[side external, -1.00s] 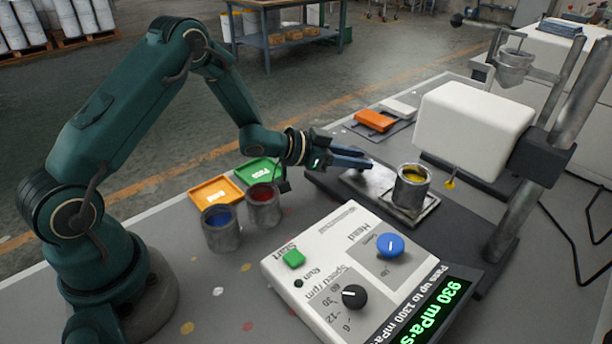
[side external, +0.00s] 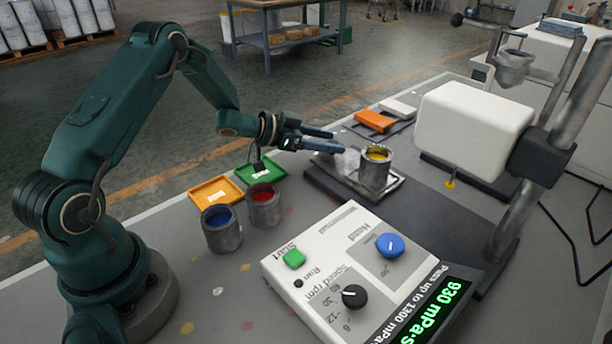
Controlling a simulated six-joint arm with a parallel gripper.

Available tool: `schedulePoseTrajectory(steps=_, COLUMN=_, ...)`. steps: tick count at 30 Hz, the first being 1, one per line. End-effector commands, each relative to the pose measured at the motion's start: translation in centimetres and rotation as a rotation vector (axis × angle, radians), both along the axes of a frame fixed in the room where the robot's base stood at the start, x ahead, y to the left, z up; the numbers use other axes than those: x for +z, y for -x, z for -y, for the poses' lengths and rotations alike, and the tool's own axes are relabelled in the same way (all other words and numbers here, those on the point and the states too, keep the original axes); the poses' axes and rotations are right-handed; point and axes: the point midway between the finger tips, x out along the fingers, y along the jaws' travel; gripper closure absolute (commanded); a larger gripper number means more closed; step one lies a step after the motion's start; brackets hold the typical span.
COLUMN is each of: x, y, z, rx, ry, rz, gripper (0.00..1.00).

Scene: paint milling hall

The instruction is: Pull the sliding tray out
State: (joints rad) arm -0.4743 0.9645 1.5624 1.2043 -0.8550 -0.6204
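The sliding tray (side external: 394,186) is a flat metal plate on the dark base of the viscometer stand. It sits toward the base's back left end, clear of the space below the white head. A grey metal can (side external: 375,172) with yellow paint stands upright on it. My gripper (side external: 338,142) is at the tray's far left end, left of the can. Its two dark blue fingers point right and show a gap between them. I see nothing held between them.
The white measuring head (side external: 474,122) with its yellow-tipped spindle (side external: 450,183) hangs right of the can. Cans of blue (side external: 222,232) and red paint (side external: 264,207) stand near my arm, before orange (side external: 216,192) and green trays (side external: 259,170). The control box (side external: 362,262) is in front.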

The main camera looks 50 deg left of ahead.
Motion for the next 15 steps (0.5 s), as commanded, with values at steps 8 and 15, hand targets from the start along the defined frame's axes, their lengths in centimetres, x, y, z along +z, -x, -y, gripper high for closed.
schedulePoseTrajectory(steps=8, x=0.2, y=0.7, z=-0.3, rx=0.002, ry=0.000, rz=-0.003, gripper=0.37)
schedulePoseTrajectory(steps=15, x=1.4, y=3.2, z=-1.4, rx=0.003, ry=-0.001, rz=-0.001, gripper=0.37)
